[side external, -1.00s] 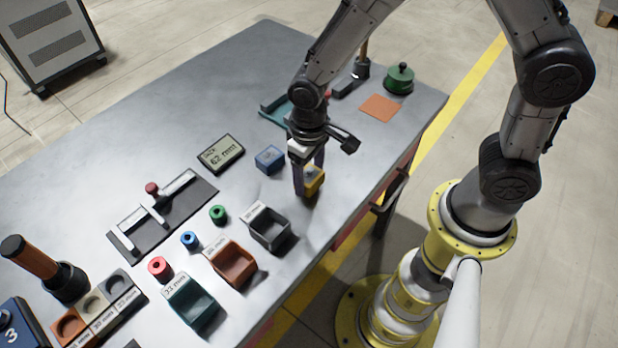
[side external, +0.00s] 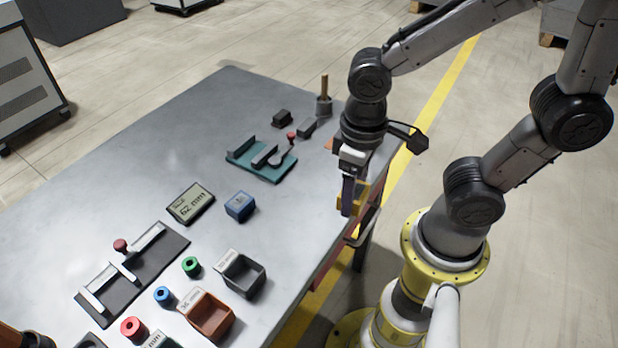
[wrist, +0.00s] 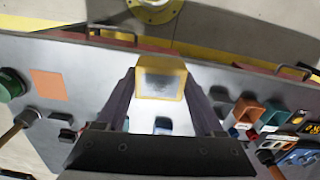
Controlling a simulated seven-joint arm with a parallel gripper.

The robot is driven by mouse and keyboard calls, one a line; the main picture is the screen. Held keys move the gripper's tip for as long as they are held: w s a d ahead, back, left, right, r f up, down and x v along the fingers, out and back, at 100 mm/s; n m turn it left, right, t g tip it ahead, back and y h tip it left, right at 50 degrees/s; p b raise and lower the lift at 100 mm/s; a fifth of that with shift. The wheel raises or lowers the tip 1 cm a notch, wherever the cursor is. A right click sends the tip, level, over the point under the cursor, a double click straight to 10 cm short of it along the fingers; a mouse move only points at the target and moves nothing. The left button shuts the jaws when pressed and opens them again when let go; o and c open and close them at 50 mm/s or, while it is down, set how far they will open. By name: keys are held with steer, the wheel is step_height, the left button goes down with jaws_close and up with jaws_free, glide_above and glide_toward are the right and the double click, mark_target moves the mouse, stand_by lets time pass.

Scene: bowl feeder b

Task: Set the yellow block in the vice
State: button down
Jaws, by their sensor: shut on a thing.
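The yellow block (side external: 361,196) is held between the fingers of my gripper (side external: 350,200), above the table's right edge. In the wrist view the block (wrist: 161,78) sits between the two fingertips, with a grey panel on its visible face. A teal fixture (side external: 262,166) with dark upright jaws and a red knob looks like the vice. It stands to the left of my gripper and farther back on the table, apart from the block. The space between its jaws looks empty.
A blue block (side external: 240,206) and a display reading 62 mm (side external: 190,203) lie on the table (side external: 150,170). A dark plate with white rails (side external: 130,275), small coloured cylinders and open bins stand at the front. An upright wooden handle (side external: 324,95) stands at the back.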

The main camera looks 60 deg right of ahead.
steer(key=w+r+n, duration=0.1)
steer(key=w+r, duration=0.1)
steer(key=w, duration=0.2)
steer(key=m, duration=0.2)
glide_above(254, 154)
steer(key=f, duration=0.6)
steer(key=s+f, duration=0.1)
steer(key=f, duration=0.1)
steer(key=shift+f, duration=0.4)
steer(key=shift+w+f, duration=0.55)
steer(key=shift+f, duration=1.65)
steer(key=shift+f, duration=0.1)
